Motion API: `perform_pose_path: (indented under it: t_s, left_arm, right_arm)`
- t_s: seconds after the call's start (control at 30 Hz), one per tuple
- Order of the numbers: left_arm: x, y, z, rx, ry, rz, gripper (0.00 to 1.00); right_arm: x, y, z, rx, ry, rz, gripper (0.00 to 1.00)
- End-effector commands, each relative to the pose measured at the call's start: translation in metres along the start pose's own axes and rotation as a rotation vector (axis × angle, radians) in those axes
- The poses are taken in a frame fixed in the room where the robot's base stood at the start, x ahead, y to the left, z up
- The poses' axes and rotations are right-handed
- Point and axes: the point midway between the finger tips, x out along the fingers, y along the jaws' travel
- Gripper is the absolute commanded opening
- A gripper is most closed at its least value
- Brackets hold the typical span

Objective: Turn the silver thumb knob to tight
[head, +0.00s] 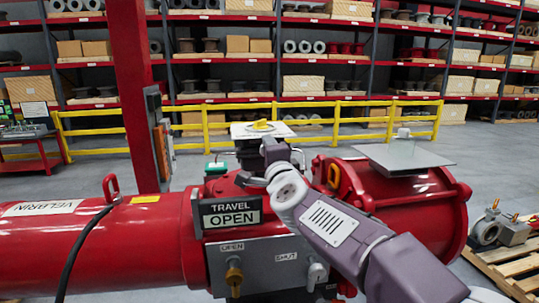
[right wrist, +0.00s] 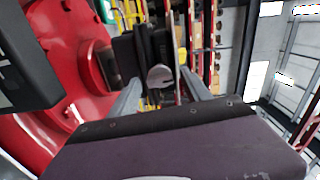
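The red valve actuator (head: 165,235) fills the lower head view. On its grey front panel, a silver knob (head: 317,272) sits below the SHUT label, partly beside my right arm, and a brass knob (head: 234,278) sits below OPEN. In the head view my right arm reaches over the panel towards the black stem under a white plate; its fingers are hard to make out there. In the right wrist view my right gripper (right wrist: 158,88) has its two grey fingers spread. A rounded silver piece (right wrist: 160,75) shows between them; I cannot tell which part it is or whether they touch it. My left gripper is out of view.
A white plate with a yellow indicator (head: 262,127) tops the stem. A grey plate (head: 391,158) stands on the right housing. A red post (head: 133,90), yellow railing (head: 335,120) and shelves stand behind. A wooden pallet (head: 515,268) lies at lower right.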

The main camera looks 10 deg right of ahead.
Motion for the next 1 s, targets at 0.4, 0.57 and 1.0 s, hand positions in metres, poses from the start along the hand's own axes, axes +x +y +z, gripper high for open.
perform_pose_path:
  t_s: [0.4,0.57,1.0]
  left_arm:
    - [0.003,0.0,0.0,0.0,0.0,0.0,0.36]
    - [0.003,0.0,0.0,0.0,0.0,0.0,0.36]
    - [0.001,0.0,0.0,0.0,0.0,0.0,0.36]
  right_arm:
    - [-0.034,-0.001,0.001,0.001,-0.001,-0.004,0.56]
    - [-0.067,-0.002,0.001,0.001,-0.001,-0.003,0.56]
    - [-0.09,0.0,0.0,-0.001,0.0,0.0,0.56]
